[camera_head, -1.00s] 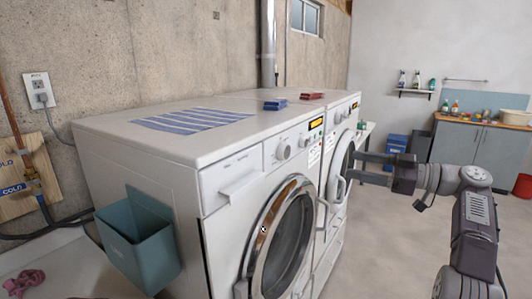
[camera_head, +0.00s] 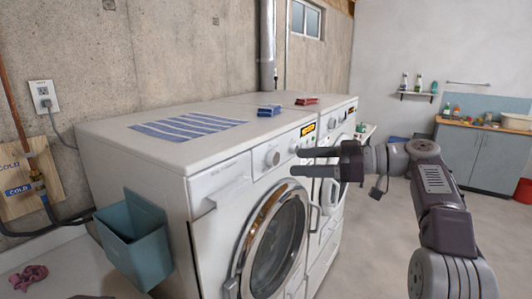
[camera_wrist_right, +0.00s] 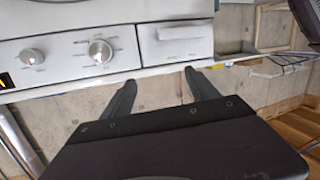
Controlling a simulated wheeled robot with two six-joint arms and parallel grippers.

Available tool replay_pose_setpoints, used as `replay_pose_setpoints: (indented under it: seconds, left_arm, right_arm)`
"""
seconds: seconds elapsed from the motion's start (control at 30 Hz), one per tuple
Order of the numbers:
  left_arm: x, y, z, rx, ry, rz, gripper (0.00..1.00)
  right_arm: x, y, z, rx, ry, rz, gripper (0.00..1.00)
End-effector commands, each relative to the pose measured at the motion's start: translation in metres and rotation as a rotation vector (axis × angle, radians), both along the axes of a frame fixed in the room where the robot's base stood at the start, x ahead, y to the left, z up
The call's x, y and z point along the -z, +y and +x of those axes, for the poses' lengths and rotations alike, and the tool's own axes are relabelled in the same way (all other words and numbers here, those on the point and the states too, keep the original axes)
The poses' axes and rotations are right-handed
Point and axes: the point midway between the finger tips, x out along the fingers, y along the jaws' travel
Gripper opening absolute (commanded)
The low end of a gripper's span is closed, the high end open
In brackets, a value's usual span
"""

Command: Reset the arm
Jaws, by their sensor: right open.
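My right gripper (camera_head: 298,162) is open and empty, its two dark fingers pointing left in front of the washer fronts in the head view. Its fingers overlap the upper front of the near washing machine (camera_head: 218,232) in the picture; I see no contact. In the right wrist view the two fingers (camera_wrist_right: 160,84) are spread apart with nothing between them. That view also shows a control panel (camera_wrist_right: 70,57) with knobs and a drawer front. My left gripper is not in view.
A second machine (camera_head: 338,115) stands beyond the first. A striped cloth (camera_head: 185,126), a blue item (camera_head: 268,111) and a red item (camera_head: 306,101) lie on top. A teal bin (camera_head: 137,245) hangs at the near side. Open floor lies right, before grey cabinets (camera_head: 472,155).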

Motion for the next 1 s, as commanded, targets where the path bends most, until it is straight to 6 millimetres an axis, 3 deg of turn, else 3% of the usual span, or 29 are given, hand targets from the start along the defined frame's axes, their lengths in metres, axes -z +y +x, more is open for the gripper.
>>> replay_pose_setpoints:
  seconds: [0.07, 0.17, 0.27, 0.3, 0.37, 0.47, 0.5, 0.63, 0.7, 0.77, 0.9, 1.0]
  left_arm:
    - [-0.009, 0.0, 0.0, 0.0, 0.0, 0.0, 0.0]
    - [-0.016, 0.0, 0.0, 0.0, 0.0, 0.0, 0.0]
    - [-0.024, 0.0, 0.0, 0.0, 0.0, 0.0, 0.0]
    - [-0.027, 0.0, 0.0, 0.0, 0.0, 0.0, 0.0]
    - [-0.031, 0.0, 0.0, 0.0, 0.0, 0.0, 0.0]
    - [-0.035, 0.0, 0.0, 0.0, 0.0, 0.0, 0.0]
    - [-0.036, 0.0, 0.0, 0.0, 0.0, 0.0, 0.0]
    - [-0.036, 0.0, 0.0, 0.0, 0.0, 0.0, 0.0]
    - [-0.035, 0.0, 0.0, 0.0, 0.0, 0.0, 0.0]
    - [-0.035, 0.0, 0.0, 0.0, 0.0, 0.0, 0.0]
    - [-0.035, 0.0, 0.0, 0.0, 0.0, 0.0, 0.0]
    - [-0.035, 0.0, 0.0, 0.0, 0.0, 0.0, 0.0]
  right_arm:
    - [0.011, 0.021, -0.004, 0.017, 0.112, -0.035, 0.69]
    - [0.049, 0.044, -0.015, 0.076, 0.316, -0.112, 0.69]
    - [0.111, 0.057, -0.043, 0.178, 0.57, -0.235, 0.69]
    - [0.14, 0.057, -0.06, 0.229, 0.668, -0.297, 0.69]
    - [0.184, 0.051, -0.089, 0.315, 0.805, -0.395, 0.69]
    - [0.255, 0.026, -0.147, 0.474, 0.986, -0.568, 0.69]
    - [0.281, 0.012, -0.172, 0.54, 1.04, -0.636, 0.69]
    - [0.348, -0.039, -0.24, 0.756, 1.155, -0.806, 0.69]
    - [0.374, -0.061, -0.267, 0.861, 1.193, -0.86, 0.69]
    - [0.388, -0.076, -0.279, 0.955, 1.201, -0.871, 0.69]
    - [0.388, -0.083, -0.256, 1.114, 1.189, -0.756, 0.69]
    - [0.388, -0.083, -0.255, 1.145, 1.21, -0.73, 0.69]
